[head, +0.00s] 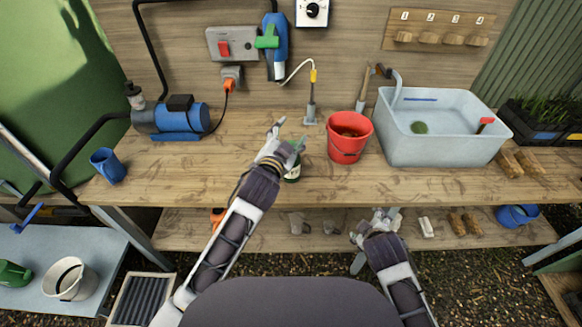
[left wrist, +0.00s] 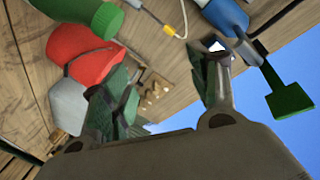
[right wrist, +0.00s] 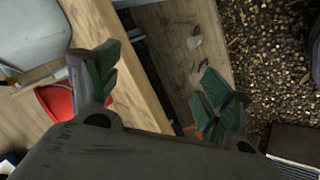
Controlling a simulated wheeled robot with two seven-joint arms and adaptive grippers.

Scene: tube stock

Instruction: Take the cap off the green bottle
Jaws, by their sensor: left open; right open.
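The green bottle (head: 293,173) stands near the bench's front edge, mostly hidden behind my left gripper in the head view. In the left wrist view a bright green cap (left wrist: 107,20) shows at the top left on what looks like the bottle's darker green body (left wrist: 70,8). My left gripper (head: 287,135) is open and empty, over the bench and close to the bottle; its fingers (left wrist: 167,92) are apart from the cap in the wrist view. My right gripper (head: 385,217) is open and empty, in front of the bench edge above the lower shelf; its spread fingers show in the right wrist view (right wrist: 160,83).
A red bucket (head: 345,150) stands right of the bottle, with a grey-blue sink (head: 435,153) beyond it. A blue mug (head: 108,165) and blue pump (head: 180,118) are at left. The bench between mug and bottle is clear.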

